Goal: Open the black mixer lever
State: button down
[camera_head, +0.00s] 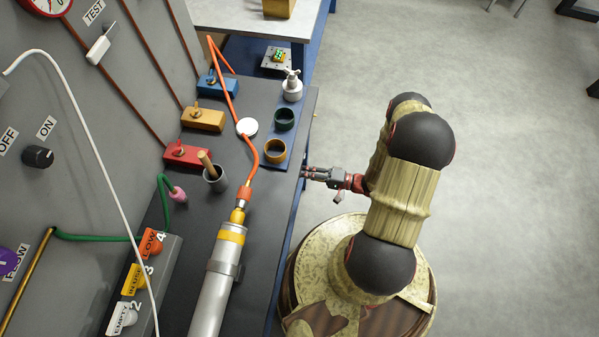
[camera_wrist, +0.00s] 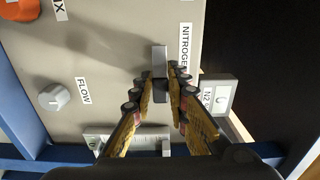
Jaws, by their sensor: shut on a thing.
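In the wrist view my gripper (camera_wrist: 162,78) is shut on a narrow grey bar-like lever (camera_wrist: 160,56), with one finger on each side. The lever stands out from a pale panel, beside a label reading NITROGEN (camera_wrist: 186,45). The lever's base is partly hidden by the fingers. In the head view my gripper (camera_head: 314,173) is at the bench's right edge; the panel it works on is hidden there.
In the wrist view an orange knob (camera_wrist: 20,9) sits near a partly cut-off label, and a grey knob (camera_wrist: 54,97) by FLOW. In the head view the bench (camera_head: 265,95) carries a silver cylinder (camera_head: 216,290) and small cups.

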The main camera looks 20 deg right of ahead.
jog(key=c, duration=1.7)
grip_release()
jog(key=v, duration=1.2)
